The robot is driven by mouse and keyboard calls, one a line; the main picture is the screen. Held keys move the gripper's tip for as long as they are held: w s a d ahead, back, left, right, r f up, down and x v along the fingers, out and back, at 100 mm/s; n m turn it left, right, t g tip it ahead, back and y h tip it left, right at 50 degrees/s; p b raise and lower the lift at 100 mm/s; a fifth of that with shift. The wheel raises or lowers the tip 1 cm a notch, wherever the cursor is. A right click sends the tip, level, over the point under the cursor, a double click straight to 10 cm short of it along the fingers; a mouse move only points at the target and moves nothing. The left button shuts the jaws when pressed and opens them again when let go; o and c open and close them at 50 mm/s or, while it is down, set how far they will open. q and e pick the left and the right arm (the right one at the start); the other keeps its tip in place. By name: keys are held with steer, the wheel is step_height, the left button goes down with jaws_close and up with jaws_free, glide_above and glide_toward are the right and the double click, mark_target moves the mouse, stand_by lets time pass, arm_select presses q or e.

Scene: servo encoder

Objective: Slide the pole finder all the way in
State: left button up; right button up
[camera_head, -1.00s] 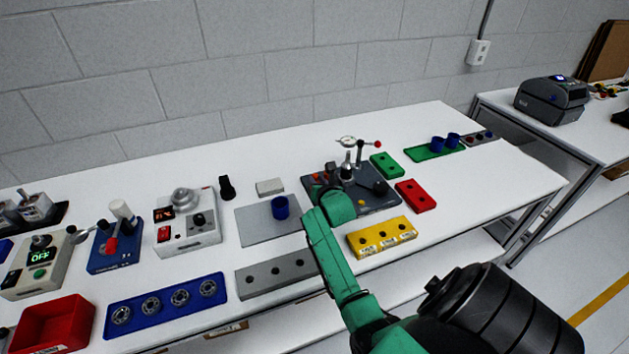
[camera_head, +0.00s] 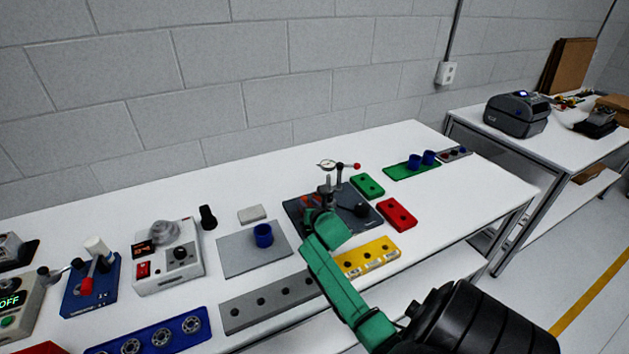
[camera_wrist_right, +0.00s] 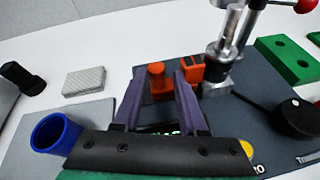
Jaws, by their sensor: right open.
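A dark base plate (camera_head: 362,222) carries a dial gauge (camera_head: 327,164) on a metal post. In the right wrist view the base (camera_wrist_right: 262,118) holds an orange knobbed piece (camera_wrist_right: 157,76), which I take to be the pole finder. Another orange piece (camera_wrist_right: 190,68) with a dark face stands beside it, next to the metal post. My right gripper (camera_wrist_right: 159,95) is open, with its two purple-grey fingers on either side of the knobbed piece. I cannot tell whether they touch it. In the head view the right gripper (camera_head: 318,210) hides part of the base. The left gripper is out of view.
A grey mat (camera_head: 238,258) with a blue cup (camera_head: 263,235) lies left of the base. A yellow block (camera_head: 368,257), a red block (camera_head: 397,214) and a green block (camera_head: 367,186) stand close on the right. A grey holed bar (camera_head: 268,302) lies in front.

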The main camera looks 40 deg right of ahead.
steer(key=b+v, duration=0.1)
steer(key=v, duration=1.3)
